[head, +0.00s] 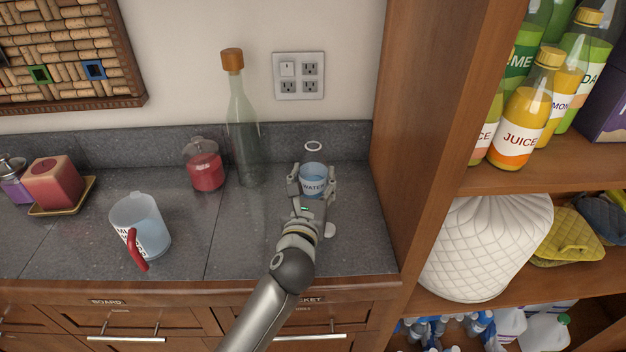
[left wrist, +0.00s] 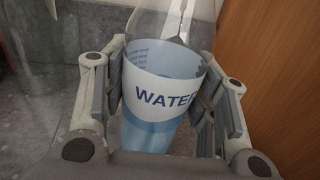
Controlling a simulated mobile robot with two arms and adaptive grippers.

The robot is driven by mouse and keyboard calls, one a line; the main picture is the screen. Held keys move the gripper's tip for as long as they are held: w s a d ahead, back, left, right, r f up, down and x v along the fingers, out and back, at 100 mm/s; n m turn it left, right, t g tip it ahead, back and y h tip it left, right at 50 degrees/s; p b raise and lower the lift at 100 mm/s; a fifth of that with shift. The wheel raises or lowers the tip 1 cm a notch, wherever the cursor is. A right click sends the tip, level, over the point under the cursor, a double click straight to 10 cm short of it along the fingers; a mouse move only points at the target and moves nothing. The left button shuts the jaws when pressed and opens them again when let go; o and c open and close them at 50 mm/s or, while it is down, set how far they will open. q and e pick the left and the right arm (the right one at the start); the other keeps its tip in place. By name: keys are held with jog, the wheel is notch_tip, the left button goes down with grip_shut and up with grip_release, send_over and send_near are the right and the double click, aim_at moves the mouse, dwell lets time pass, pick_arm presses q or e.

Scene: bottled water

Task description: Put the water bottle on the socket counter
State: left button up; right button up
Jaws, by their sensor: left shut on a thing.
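The water bottle (head: 313,187) has a blue and white "WATER" label and a clear upper part with a pale ring at the top. It is upright at the back right of the grey counter (head: 245,230), below the wall socket (head: 299,76). My left gripper (head: 313,175) is shut around the bottle, one finger on each side. The left wrist view shows the bottle (left wrist: 160,100) between the finger pads. I cannot tell whether its base touches the counter, as my gripper hides it. My right gripper is not in view.
A tall green glass bottle (head: 243,130) and a red jar (head: 204,168) stand left of my gripper. A measuring jug (head: 148,222) is nearer the front. A wooden shelf side (head: 425,130) rises close on the right. The counter between jug and gripper is clear.

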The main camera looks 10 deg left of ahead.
pick_arm(q)
jog(key=o, duration=0.9)
jog(key=shift+f, duration=0.2)
jog(key=o, duration=0.5)
jog(key=shift+c, duration=0.2)
jog(key=shift+r, duration=0.15)
jog(key=shift+s, duration=0.15)
jog(key=s+d+b, duration=0.1)
jog(key=s+b, duration=0.1)
jog(key=s, duration=0.9)
jog(key=shift+s, duration=0.35)
